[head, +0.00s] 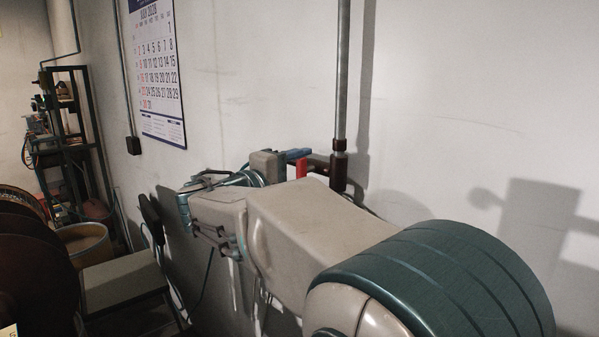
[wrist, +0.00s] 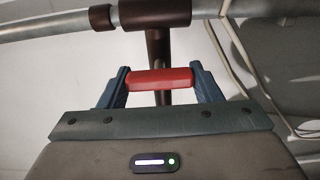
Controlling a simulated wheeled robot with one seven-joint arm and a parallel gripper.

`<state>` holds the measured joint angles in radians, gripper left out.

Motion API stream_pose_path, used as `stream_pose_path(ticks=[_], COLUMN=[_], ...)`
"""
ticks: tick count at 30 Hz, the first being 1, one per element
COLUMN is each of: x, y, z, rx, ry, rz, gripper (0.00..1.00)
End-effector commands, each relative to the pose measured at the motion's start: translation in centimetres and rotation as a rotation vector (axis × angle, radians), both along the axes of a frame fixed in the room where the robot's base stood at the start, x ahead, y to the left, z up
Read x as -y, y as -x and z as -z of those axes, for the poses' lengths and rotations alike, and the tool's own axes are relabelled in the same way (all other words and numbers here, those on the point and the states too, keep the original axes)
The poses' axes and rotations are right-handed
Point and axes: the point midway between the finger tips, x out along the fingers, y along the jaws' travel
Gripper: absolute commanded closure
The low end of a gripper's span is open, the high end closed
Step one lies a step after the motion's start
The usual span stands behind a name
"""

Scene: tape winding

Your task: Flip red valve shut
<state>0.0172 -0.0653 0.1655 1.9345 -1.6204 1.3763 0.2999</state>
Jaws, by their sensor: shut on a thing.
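The red valve handle (head: 301,168) shows in the head view just beyond my wrist, in front of the vertical pipe on the wall. In the wrist view the red handle (wrist: 159,79) lies crosswise between the two blue-grey fingers of my gripper (wrist: 161,82). The fingers are shut on the handle, one at each end. In the head view my gripper (head: 298,156) shows only in part as a blue finger above the handle; my arm hides the rest. The dark red valve body (wrist: 158,45) shows behind the handle in the wrist view.
A grey vertical pipe (head: 342,75) runs up the white wall from the valve. A calendar (head: 157,70) hangs on the wall at left. A dark shelf rack (head: 68,140), a wooden barrel (head: 85,245) and a bench (head: 121,283) stand at left. A cable (wrist: 232,50) hangs by the valve.

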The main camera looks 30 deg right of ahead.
Motion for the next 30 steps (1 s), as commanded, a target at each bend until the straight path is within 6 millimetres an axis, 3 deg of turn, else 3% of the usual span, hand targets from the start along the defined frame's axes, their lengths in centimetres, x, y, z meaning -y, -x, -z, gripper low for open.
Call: stream_pose_path(ticks=[13,14,15,16,25,30], x=[0.0,0.0,0.0,0.0,-0.1,-1.8], y=[0.0,0.0,0.0,0.0,0.0,0.6], z=[0.1,0.1,0.1,0.1,0.1,0.1], rx=[-0.013,-0.013,-0.013,-0.013,-0.009,-0.008], ry=[0.003,0.003,0.003,0.003,0.003,0.004], rz=[0.0,0.0,0.0,0.0,-0.001,-0.004], gripper=[0.65,0.36,0.25,0.2,0.2,0.2])
